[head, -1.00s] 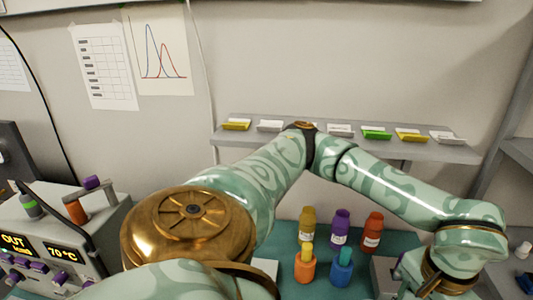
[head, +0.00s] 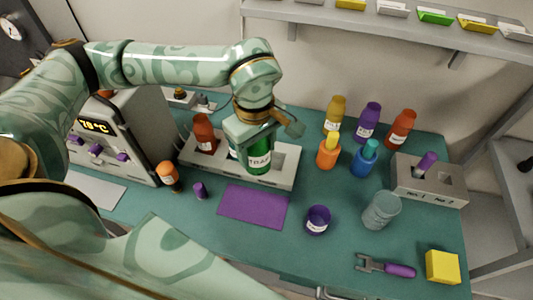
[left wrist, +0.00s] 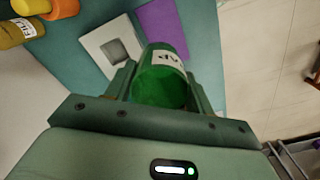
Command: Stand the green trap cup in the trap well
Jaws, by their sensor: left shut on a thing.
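The green trap cup (head: 259,157), with a white label, is in my left gripper (head: 252,140). The cup is upright over the right part of the long grey rack (head: 220,170). In the left wrist view the cup (left wrist: 160,85) sits between the two fingers, and a pale block with a square opening (left wrist: 112,45) shows beside it. I cannot tell whether the cup's base touches the rack; the gripper and cup hide part of it. The trap well cannot be made out for certain. My right gripper is not in view.
A red bottle (head: 204,134) stands in the rack's left part. A purple mat (head: 253,206) lies in front. Several bottles, such as the yellow one (head: 334,115), stand behind right. A purple cup (head: 317,220) and a clear beaker (head: 381,211) stand front right.

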